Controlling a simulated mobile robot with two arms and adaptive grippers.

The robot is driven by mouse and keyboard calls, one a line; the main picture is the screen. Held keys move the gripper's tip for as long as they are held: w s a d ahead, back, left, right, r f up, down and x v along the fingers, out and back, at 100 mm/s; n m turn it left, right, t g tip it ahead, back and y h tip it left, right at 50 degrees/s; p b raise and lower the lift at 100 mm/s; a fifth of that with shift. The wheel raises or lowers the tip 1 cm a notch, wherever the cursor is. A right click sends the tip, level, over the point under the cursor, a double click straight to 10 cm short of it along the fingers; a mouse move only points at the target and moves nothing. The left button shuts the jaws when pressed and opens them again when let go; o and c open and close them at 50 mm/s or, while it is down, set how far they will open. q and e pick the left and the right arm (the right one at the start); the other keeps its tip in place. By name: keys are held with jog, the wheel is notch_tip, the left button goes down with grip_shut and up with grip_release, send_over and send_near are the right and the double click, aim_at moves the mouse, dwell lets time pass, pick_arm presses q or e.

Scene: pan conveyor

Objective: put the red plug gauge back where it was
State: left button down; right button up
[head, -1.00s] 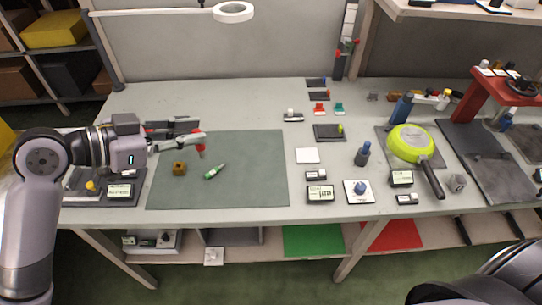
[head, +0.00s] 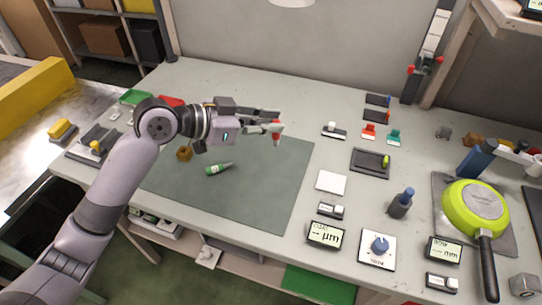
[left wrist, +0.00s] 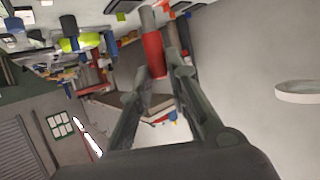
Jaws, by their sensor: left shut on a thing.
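My left gripper (head: 272,128) is shut on the red plug gauge (head: 277,139). The gauge hangs roughly upright, appearing over the far right part of the green mat (head: 270,185). In the left wrist view the red gauge (left wrist: 154,55) shows between the two fingers (left wrist: 160,80), with a grey end beyond the red part. A green plug gauge (head: 218,168) lies on its side on the mat. My right gripper is not in view.
A brass block (head: 184,154) sits on the mat. Right of it are a white pad (head: 331,181), a dark tray (head: 362,168), red (head: 369,131) and green (head: 394,136) small stands, a dial box (head: 378,262) and a green pan (head: 474,207). Bare tabletop lies behind the mat.

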pick_arm(q)
notch_tip(320, 180, down, 10)
jog(key=shift+d+f, duration=0.1)
jog(key=shift+d, duration=0.05)
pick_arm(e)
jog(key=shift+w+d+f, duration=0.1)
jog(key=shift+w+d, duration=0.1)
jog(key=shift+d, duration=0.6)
pick_arm(q)
jog(key=shift+f, duration=0.1)
jog(key=shift+f+b, duration=0.15)
jog(key=shift+b, duration=0.15)
jog(key=c, duration=1.9)
grip_release()
jog(key=o, duration=0.4)
jog(key=shift+c, duration=0.2)
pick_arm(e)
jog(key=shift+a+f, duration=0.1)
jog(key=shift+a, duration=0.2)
